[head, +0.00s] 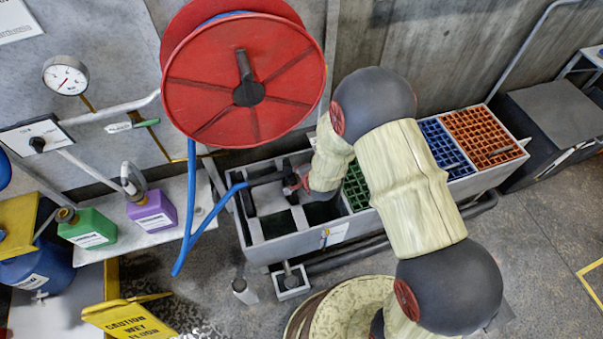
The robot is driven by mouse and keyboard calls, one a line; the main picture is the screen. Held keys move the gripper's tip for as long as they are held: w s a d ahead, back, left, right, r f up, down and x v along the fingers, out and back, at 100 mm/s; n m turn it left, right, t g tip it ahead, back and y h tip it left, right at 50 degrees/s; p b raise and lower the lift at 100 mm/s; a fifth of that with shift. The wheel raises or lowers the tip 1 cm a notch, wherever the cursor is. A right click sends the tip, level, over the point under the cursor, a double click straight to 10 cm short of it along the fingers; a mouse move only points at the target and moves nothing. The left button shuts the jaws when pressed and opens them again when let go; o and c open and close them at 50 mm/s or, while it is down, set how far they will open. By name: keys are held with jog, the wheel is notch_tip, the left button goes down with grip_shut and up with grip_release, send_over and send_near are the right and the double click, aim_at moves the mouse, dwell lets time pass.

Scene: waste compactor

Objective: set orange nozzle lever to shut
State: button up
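The blue hose (185,225) hangs from the red reel (290,60) and loops up to a dark nozzle-like piece (262,180) above the left end of the grey crate trough. My arm reaches over the trough from the right. My gripper (290,182) is small and dark at its end, next to the right end of that dark piece. I cannot tell whether they touch or whether the fingers are open. I cannot make out an orange lever; a small reddish patch shows by my gripper, but what it is stays unclear.
The trough (290,245) holds green (355,185), blue (445,150) and orange (483,135) grids. A green jug (90,228) and purple jug (153,212) stand on the left shelf. A yellow wet-floor sign (130,318) is at lower left. Floor at lower right is clear.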

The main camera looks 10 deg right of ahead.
jog(key=shift+o, duration=0.5)
jog(key=shift+w, duration=0.1)
jog(key=shift+r, duration=0.1)
jog(key=shift+r, duration=0.2)
jog(key=v, duration=1.1)
jog(key=shift+s, duration=0.4)
jog(key=shift+r, duration=0.1)
